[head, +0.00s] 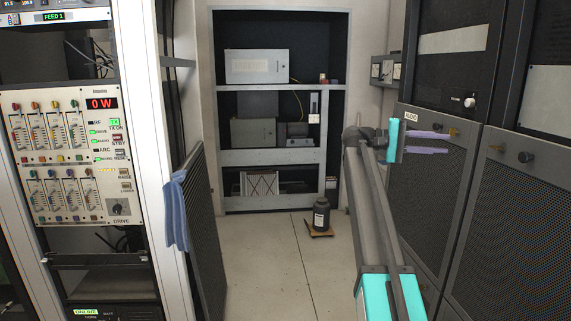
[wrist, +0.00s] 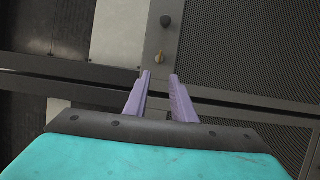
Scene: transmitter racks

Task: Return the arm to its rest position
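My arm reaches forward from the lower right of the head view. My gripper (head: 448,143) has two purple fingers that point right, in front of the dark racks. In the wrist view my gripper (wrist: 160,75) shows a clear gap between its fingertips, with nothing held. A small brass-coloured latch (wrist: 159,58) and a dark knob (wrist: 166,21) on the rack front show beyond the fingertips. I cannot tell how close the fingertips are to the rack.
A dark rack with a perforated door (head: 520,220) stands close on the right. At left is a transmitter rack (head: 70,150) with a blue cloth (head: 176,212) on its edge. The central floor (head: 270,265) is clear.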

